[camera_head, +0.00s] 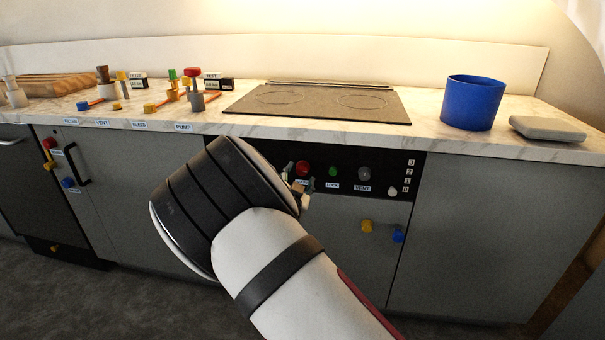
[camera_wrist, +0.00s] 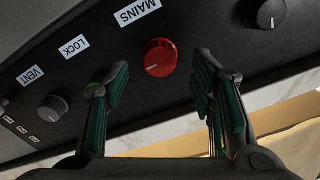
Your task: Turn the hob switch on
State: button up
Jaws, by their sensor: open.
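The black control panel (camera_head: 385,172) sits under the hob (camera_head: 320,102). A red knob (camera_head: 303,168) labelled MAINS shows in both views; in the wrist view the red knob (camera_wrist: 160,57) has a white pointer line. My gripper (camera_wrist: 160,72) is open and empty, its two fingers on either side of the red knob in that picture; contact cannot be told. In the head view the fingertips (camera_head: 297,183) show just left of the knob, mostly hidden behind my wrist. A black knob (camera_wrist: 265,13) lies beyond my right finger. No label reading hob is legible.
A blue pot (camera_head: 472,103) stands on the counter.

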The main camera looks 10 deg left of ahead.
aim_at(302, 171)
jog(key=shift+w+d+b, duration=0.1)
jog(key=shift+w+b, duration=0.25)
jog(key=shift+w, duration=2.05)
jog(key=c, duration=1.2)
